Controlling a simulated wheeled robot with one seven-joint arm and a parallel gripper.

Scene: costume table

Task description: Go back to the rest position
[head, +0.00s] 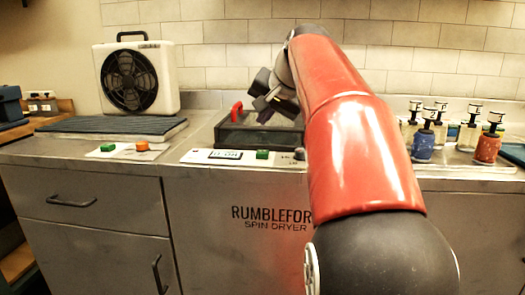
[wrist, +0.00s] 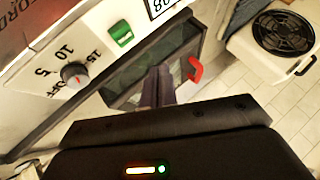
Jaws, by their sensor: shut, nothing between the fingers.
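My gripper (head: 262,92) is above the spin dryer, beside its red handle (head: 237,111), and its fingers are together with nothing between them. In the wrist view the shut fingers (wrist: 158,86) stand over the dark lid (wrist: 125,76), left of the red handle (wrist: 196,69). I cannot tell whether they touch the lid. My red arm hides the right part of the spin dryer (head: 240,190) in the head view.
A box fan (head: 130,78) stands at the back left behind a dark mat (head: 112,125). A small panel with green and orange buttons (head: 125,150) lies at the front left. Several pump bottles (head: 423,143) stand on the right, close to my arm.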

